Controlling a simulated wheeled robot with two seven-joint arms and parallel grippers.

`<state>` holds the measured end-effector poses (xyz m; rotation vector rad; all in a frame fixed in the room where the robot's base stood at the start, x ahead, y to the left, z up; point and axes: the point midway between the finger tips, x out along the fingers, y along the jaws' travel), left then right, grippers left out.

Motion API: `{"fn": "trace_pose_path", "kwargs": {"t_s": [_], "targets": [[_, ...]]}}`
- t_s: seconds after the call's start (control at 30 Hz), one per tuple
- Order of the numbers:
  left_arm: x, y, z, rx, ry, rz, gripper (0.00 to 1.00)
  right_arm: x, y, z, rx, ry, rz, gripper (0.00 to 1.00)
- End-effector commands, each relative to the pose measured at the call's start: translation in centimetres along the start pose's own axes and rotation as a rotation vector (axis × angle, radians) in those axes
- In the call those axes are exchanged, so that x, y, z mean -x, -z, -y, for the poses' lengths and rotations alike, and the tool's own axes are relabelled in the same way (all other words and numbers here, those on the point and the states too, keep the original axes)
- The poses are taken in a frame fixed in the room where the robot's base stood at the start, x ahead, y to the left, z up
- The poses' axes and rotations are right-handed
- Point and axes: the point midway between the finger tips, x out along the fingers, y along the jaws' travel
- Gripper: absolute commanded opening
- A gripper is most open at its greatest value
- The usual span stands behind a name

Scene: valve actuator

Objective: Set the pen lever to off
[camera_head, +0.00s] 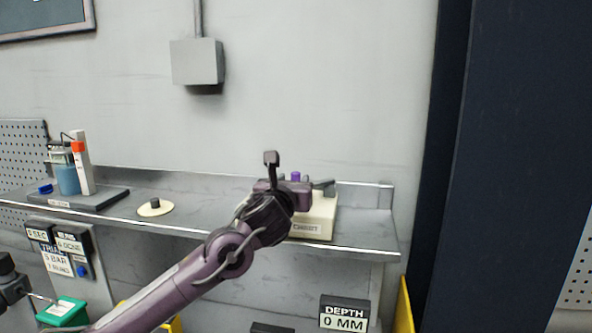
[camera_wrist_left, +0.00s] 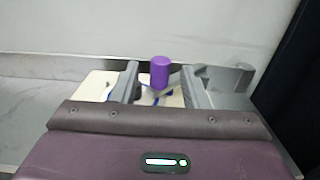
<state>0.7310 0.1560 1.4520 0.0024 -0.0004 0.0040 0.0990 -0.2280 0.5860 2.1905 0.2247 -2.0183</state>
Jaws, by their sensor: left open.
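A cream box (camera_head: 318,222) with a dark label stands on the right part of the grey shelf. A purple knob (camera_head: 296,176) shows above it, behind my left gripper. In the left wrist view the purple knob (camera_wrist_left: 160,72) is an upright cylinder between the open fingers of my left gripper (camera_wrist_left: 161,86), apart from both. The cream box (camera_wrist_left: 96,86) lies below and beyond the fingers. My left gripper (camera_head: 297,185) hides much of the box's left side and the knob's base. No readable label names the pen lever.
The shelf (camera_head: 205,200) holds a round cream disc (camera_head: 155,207) and a stand (camera_head: 80,200) with a blue bottle and orange-topped piece. A DEPTH 0 MM display (camera_head: 344,314) sits below right. A dark column (camera_head: 510,170) stands right. A grey wall box (camera_head: 197,62) hangs above.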

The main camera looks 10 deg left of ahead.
Motion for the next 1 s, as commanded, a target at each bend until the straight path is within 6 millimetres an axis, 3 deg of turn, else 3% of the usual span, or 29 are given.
{"fn": "trace_pose_path", "kwargs": {"t_s": [0.03,0.27,0.63,0.93,1.0], "targets": [[-0.8,-0.5,0.0,0.002,-0.001,-0.002,0.41,1.0,0.1,0.0,0.0,0.0,-0.001,0.43],[-3.2,-0.2,0.0,0.002,-0.001,-0.001,0.41,2.2,0.7,-0.1,0.0,-0.001,-0.006,0.43],[-3.7,0.1,0.0,0.002,0.0,0.0,0.39,2.2,1.1,-0.2,0.0,-0.002,-0.012,0.43],[-3.7,0.1,0.0,0.003,-0.001,0.0,0.0,2.2,1.0,-0.4,-0.001,-0.005,-0.012,0.43],[-3.7,0.1,0.0,0.003,-0.001,0.0,0.0,2.2,1.0,-0.5,-0.001,-0.005,-0.011,0.43]]}}
